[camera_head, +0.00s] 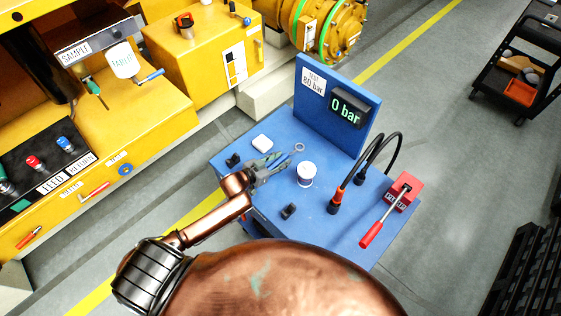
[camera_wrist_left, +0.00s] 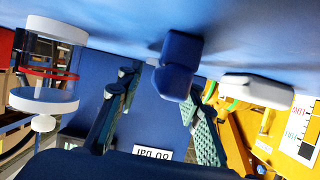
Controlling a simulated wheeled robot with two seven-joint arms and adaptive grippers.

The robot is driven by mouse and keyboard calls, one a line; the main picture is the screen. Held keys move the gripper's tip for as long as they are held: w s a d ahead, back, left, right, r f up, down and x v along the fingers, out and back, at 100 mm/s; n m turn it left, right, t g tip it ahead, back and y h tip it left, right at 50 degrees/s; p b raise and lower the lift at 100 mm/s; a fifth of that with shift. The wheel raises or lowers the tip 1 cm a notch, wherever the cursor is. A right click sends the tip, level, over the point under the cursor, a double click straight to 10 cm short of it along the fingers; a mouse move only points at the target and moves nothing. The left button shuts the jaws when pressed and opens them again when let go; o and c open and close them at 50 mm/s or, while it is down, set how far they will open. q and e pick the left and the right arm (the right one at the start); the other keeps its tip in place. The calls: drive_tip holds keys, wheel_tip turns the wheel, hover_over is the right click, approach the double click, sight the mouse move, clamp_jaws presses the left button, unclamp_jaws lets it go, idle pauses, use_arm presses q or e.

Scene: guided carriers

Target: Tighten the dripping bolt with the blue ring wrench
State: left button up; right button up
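A blue wrench with a pale ring end (camera_head: 298,147) lies on the blue bench (camera_head: 330,235), in front of its upright panel. My left gripper (camera_head: 277,164) is low over the bench at the handle side of the ring. In the left wrist view, which is upside down, its two fingers (camera_wrist_left: 160,100) stand apart. A blue block-like piece (camera_wrist_left: 178,66), apparently the wrench handle seen end-on, shows between and beyond them; I cannot tell whether they touch it. I cannot make out a dripping bolt. My right gripper is not in view.
The panel display (camera_head: 347,110) reads 0 bar. Yellow machinery (camera_head: 190,60) stands behind.

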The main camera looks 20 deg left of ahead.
use_arm(q)
drive_tip(key=shift+c, duration=0.6)
clamp_jaws()
drive_tip(key=shift+r, duration=0.2)
